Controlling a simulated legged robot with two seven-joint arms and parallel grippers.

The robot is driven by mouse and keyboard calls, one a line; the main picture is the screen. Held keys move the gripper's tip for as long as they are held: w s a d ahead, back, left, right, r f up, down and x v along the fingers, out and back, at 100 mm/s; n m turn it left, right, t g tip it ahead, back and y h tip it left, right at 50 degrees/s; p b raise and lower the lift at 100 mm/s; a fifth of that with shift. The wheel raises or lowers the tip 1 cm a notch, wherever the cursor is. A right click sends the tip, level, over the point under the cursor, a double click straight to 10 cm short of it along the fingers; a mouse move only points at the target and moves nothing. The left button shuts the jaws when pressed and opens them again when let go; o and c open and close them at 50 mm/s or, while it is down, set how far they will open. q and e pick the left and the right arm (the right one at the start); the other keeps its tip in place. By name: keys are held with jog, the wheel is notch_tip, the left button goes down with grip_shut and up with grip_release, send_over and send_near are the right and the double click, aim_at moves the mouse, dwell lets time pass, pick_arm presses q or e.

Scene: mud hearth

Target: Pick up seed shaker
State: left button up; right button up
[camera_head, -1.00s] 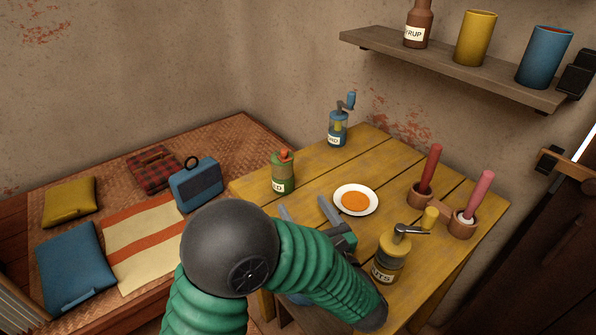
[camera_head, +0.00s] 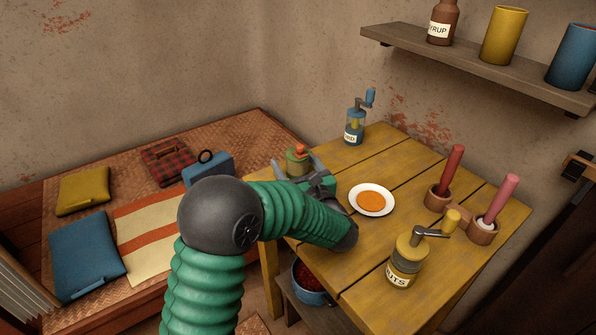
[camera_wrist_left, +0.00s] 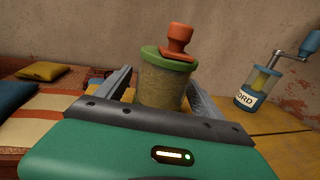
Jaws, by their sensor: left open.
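The seed shaker appears to be the green-lidded jar (camera_head: 298,152) with an orange knob, at the table's left corner in the head view. Its lower part is hidden behind my left gripper (camera_head: 295,166). In the left wrist view the same jar (camera_wrist_left: 164,82) stands upright between the two open fingers, which reach forward on either side of it. I see no clear contact, and the jar's base is hidden behind my gripper body. My right gripper is out of view.
On the yellow table (camera_head: 388,160) are a blue crank mill (camera_head: 354,131), a white plate (camera_head: 353,203) with orange contents, a yellow crank grinder (camera_head: 405,262) and two handled pestles in cups (camera_head: 436,198). A wall shelf (camera_head: 480,68) hangs above.

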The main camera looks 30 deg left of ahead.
pick_arm(q)
jog(key=shift+w+a, duration=0.25)
jog(key=shift+a, duration=0.15)
jog(key=c, duration=1.5)
jog(key=shift+c, duration=0.2)
jog(key=shift+r, duration=0.1)
